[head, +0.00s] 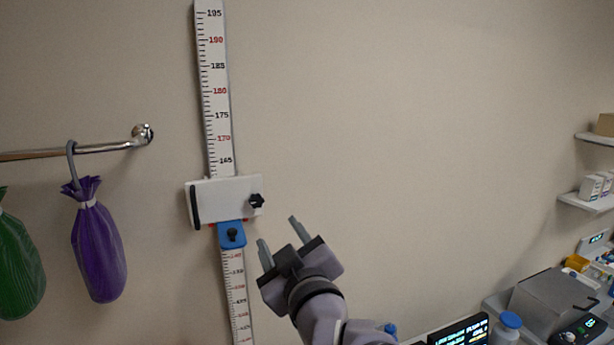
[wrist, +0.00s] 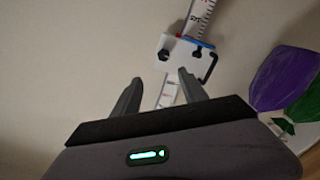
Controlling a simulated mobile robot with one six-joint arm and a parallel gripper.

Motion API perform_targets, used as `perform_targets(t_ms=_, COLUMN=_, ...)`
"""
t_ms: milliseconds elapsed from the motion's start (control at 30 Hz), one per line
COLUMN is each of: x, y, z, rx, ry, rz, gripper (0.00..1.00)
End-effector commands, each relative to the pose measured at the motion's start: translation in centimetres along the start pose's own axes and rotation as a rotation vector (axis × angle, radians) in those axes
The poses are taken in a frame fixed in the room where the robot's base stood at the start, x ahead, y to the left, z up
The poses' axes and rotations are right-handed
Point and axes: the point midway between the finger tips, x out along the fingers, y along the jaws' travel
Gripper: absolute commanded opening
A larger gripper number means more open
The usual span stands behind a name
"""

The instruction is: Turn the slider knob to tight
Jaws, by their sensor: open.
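A white slider plate (head: 225,198) sits on a vertical measuring scale (head: 218,120) on the wall. A black star-shaped knob (head: 257,200) is on the plate's right side. A blue block (head: 231,228) with a dark knob (head: 233,235) sits on the scale just below the plate. My gripper (head: 279,232) is open and empty, right of the blue block and below the star-shaped knob. In the wrist view, the plate (wrist: 190,63) and a black knob (wrist: 164,55) lie beyond my open fingers. No tight marking is legible.
A purple bag (head: 98,250) and a green bag (head: 18,262) hang at the left, the purple one by a hook from a metal rail (head: 95,150). The wall right of the scale is bare. A monitor (head: 465,332), a blue-capped bottle (head: 508,326) and shelves (head: 588,200) are at lower right.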

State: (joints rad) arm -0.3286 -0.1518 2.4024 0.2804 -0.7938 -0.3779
Motion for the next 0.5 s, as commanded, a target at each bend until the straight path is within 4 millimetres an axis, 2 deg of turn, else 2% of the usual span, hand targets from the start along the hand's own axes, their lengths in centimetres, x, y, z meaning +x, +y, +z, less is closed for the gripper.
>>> perform_targets(t_ms=400, x=11.8, y=0.1, z=0.1, rx=0.004, ry=-0.004, rz=0.000, gripper=0.51)
perform_targets(t_ms=500, x=14.0, y=0.1, z=0.2, rx=0.004, ry=-0.003, rz=0.001, gripper=0.51)
